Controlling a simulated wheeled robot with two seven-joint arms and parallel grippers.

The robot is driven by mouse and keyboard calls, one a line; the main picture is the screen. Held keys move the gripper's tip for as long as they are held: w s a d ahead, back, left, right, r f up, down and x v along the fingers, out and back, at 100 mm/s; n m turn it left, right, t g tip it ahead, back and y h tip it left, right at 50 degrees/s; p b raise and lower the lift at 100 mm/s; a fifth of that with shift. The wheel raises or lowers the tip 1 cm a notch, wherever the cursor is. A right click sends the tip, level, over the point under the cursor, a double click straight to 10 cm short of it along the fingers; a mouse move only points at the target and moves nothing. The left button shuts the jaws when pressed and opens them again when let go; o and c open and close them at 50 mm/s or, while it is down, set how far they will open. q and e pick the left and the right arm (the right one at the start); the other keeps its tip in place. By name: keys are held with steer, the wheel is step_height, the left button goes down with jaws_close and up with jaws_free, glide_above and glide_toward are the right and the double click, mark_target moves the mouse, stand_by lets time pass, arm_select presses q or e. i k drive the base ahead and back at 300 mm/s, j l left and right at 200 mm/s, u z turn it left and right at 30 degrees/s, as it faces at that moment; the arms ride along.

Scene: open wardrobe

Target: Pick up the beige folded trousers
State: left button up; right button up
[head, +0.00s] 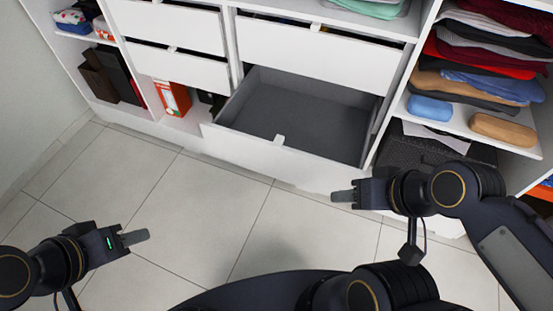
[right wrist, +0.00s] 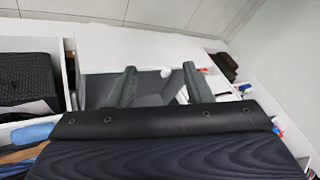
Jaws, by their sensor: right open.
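A beige folded garment (head: 465,88), which looks like the trousers, lies in a stack on the right shelf. A blue folded garment partly covers it. My right gripper (head: 343,196) is in front of the open drawer, left of and below that shelf, apart from the stack. In the right wrist view my right gripper (right wrist: 158,84) has its fingers apart with nothing between them. My left gripper (head: 135,237) is over the floor at the lower left, far from the stack. It is seen from the side, so its opening is hidden.
An open, empty grey drawer (head: 300,112) juts out between my right gripper and the cabinet. A blue case (head: 430,108) and a tan case (head: 503,129) lie at the shelf's front. A dark woven basket (head: 410,150) stands below. The tiled floor (head: 210,205) is clear.

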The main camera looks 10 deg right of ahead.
mark_target(499, 129)
steer(key=z, duration=2.15)
steer(key=i+l+u, duration=0.15)
steer(key=i, duration=0.35)
steer(key=i+l+u, duration=0.15)
steer(key=i, duration=0.35)
steer(key=i+l+u, duration=0.15)
steer(key=i+l, duration=0.2)
steer(key=i, duration=0.15)
steer(key=i+l+u, duration=0.15)
steer(key=i+l, duration=0.2)
steer(key=i+u, duration=0.1)
steer(key=u, duration=0.75)
